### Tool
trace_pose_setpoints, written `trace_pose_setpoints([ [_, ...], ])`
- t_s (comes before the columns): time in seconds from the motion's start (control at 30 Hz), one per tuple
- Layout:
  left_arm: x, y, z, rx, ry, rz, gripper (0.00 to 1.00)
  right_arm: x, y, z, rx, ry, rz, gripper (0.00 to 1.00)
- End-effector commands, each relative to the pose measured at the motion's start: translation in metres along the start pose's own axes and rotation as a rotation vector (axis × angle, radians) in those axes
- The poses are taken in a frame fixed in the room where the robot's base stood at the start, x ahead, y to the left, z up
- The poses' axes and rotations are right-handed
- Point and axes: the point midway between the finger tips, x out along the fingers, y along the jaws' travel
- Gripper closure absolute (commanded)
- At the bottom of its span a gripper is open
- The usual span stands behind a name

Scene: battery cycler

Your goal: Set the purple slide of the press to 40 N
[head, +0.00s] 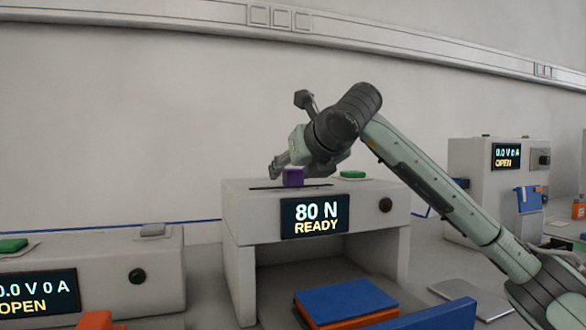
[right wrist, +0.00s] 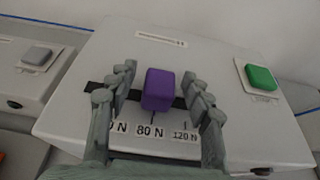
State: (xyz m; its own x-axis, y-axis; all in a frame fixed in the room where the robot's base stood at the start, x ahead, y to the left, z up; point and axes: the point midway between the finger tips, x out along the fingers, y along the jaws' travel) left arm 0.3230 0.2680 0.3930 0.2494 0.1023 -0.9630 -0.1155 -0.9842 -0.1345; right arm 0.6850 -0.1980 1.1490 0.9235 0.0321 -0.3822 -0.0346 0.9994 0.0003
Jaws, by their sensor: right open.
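The purple slide (head: 293,177) sits in a dark slot on top of the white press (head: 245,206). The press display (head: 315,218) reads 80 N, READY. In the right wrist view the purple slide (right wrist: 158,89) stands above the 80 N label (right wrist: 150,131), with the 120 N label (right wrist: 185,135) to its right and a partly hidden label to its left. My right gripper (head: 283,170) is open at the slide. In the right wrist view its fingers (right wrist: 160,88) stand on both sides of the slide, with gaps. My left gripper is not in view.
A green button (head: 352,174) is on the press top, right of the slide. Blue and orange blocks (head: 345,299) lie in the opening under the press. White cycler units stand at left (head: 160,255) and right (head: 470,160), both showing OPEN.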

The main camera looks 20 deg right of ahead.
Motion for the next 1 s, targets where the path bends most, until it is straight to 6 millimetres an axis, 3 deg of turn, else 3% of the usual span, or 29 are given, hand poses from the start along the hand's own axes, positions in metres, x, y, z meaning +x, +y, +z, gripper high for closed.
trace_pose_setpoints([
  [0.27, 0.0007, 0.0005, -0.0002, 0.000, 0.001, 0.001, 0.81, 0.0025, 0.0000, -0.0007, -0.001, 0.001, 0.000, 0.50],
  [0.67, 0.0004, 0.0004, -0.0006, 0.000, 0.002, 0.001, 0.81, 0.0022, -0.0001, -0.0006, 0.000, 0.001, 0.000, 1.00],
  [1.0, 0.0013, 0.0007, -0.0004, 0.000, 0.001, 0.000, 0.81, 0.0023, 0.0000, -0.0009, 0.000, 0.001, 0.000, 1.00],
])
